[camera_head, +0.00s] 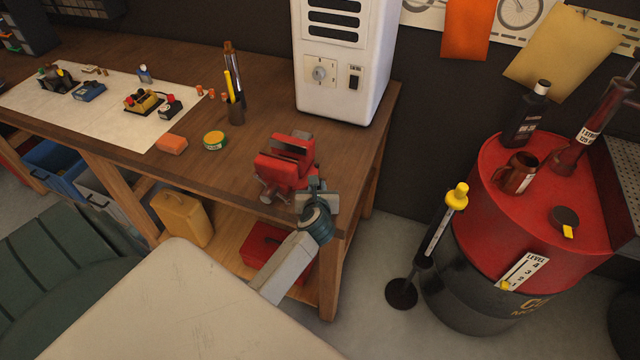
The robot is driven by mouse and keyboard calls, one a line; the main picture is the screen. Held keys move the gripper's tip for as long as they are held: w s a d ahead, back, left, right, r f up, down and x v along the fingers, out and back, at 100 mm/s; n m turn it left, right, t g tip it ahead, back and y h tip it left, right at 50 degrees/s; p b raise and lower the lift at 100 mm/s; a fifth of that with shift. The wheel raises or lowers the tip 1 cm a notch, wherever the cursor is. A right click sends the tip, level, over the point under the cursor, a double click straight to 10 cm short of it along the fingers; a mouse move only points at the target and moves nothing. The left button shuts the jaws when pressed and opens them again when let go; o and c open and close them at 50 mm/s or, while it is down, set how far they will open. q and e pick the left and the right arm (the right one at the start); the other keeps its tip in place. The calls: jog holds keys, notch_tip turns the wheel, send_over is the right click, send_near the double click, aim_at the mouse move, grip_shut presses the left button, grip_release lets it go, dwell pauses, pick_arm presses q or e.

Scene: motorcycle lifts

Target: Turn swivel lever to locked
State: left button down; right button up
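A red bench vise (287,163) with dark jaws is mounted at the front right corner of the wooden workbench (255,125). Grey metal parts show at its lower front left, but I cannot tell which of them is the swivel lever. One arm reaches up and rightward from the bottom middle, and I take it to be my left. Its gripper (318,197) is at the right side of the vise base, touching or very close to it. Its fingers are small and partly merged with the vise, so its opening and any grip on a lever are unclear. My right gripper is not in view.
A white cabinet (343,70) stands behind the vise. An orange block (172,144), a round tin (214,140) and a tool cup (235,112) are to its left. A red drum (540,200) and a yellow-topped stand (440,230) stand right of the bench, with floor between.

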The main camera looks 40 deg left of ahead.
pick_arm(q)
jog(key=c, duration=1.3)
grip_release()
jog(key=b+v, duration=0.3)
jog(key=v, duration=0.7)
jog(key=shift+s+d+b, duration=0.2)
jog(key=shift+b, duration=0.2)
jog(key=shift+r, duration=0.1)
